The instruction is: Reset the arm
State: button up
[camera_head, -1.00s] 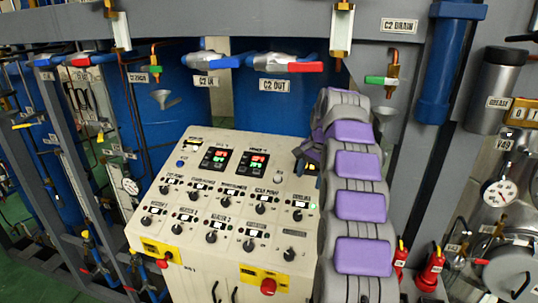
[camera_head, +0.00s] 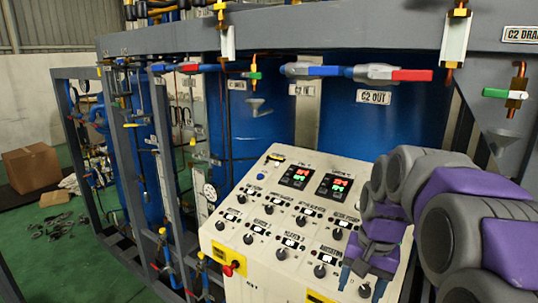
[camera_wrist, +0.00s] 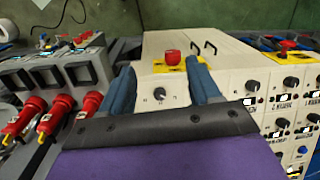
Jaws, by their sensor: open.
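My arm enters the head view from the right and bends over the right side of the white control panel (camera_head: 262,262). My gripper (camera_head: 362,284) hangs in front of the panel's lower right part, with its two blue fingers pointing down. In the wrist view my gripper (camera_wrist: 160,78) is open and empty. A single black knob (camera_wrist: 159,94) and a red button (camera_wrist: 172,57) on a yellow plate show between and beyond its fingers. I cannot tell whether the fingers touch the panel.
A grey metal frame (camera_head: 330,38) crosses above the panel. Red-handled valve C2 OUT (camera_head: 400,75) and a blue-handled valve (camera_head: 322,70) sit over blue tanks. Red-handled parts (camera_wrist: 57,112) stand left in the wrist view.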

jog(key=s+a+f+n+b, duration=0.1)
jog(key=s+f+b, duration=0.1)
jog(key=s+f, duration=0.3)
jog(key=s+a+f+n+g+b, duration=0.1)
jog(key=s+f, duration=0.5)
jog(key=s, duration=0.7)
jog(key=s+a+f+n+h+b, duration=0.1)
jog(key=s+a+f+n+b, duration=0.1)
jog(key=s+f, duration=0.4)
jog(key=s+n+b, duration=0.1)
jog(key=s, duration=0.2)
jog(key=shift+a+g, duration=0.3)
jog(key=shift+g, duration=0.1)
